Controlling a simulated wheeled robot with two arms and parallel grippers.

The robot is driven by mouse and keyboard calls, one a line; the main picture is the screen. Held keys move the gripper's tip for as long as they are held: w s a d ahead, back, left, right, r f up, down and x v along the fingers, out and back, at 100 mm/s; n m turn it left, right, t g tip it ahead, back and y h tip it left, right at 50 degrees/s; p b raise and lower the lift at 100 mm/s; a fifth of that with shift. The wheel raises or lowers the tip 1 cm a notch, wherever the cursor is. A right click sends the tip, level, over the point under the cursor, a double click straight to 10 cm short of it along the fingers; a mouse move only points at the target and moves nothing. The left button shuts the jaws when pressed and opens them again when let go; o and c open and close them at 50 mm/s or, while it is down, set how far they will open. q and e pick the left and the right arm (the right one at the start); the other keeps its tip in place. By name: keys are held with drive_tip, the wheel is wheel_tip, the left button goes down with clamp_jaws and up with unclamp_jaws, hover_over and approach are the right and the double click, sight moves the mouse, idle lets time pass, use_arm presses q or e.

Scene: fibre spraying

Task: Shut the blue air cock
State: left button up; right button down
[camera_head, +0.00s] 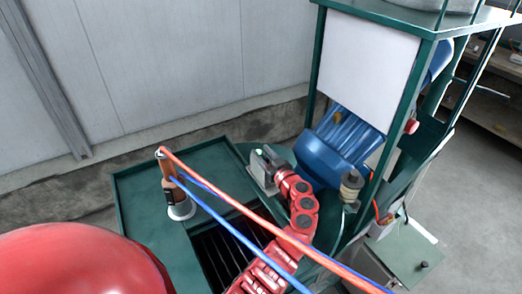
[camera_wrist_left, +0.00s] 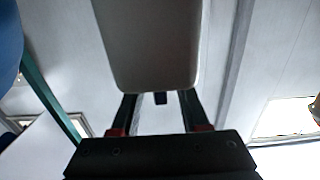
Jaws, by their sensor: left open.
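My left gripper (camera_head: 260,165) shows in the head view at the end of a red arm, over the right side of the green table. Its fingers (camera_wrist_left: 160,110) show in the left wrist view, apart. A pale grey block (camera_wrist_left: 150,45) fills the upper middle of that view, in front of the fingertips; I cannot tell whether it touches them. I cannot pick out the blue air cock for certain. A blue hose (camera_head: 235,232) and a red hose (camera_head: 240,207) run across the table from a brown-handled tool (camera_head: 175,200). My right gripper is not in view.
The green table (camera_head: 140,185) has a raised edge and a dark slatted opening (camera_head: 215,255). A blue motor (camera_head: 335,150) and a green frame (camera_head: 312,65) with a white panel (camera_head: 368,65) stand close to the right of the gripper. A grey wall (camera_head: 170,60) lies behind.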

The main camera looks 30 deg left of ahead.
use_arm(q)
drive_tip(key=shift+w+a+f, duration=0.1)
drive_tip(key=shift+w+a, duration=0.2)
drive_tip(key=shift+a, duration=0.25)
clamp_jaws()
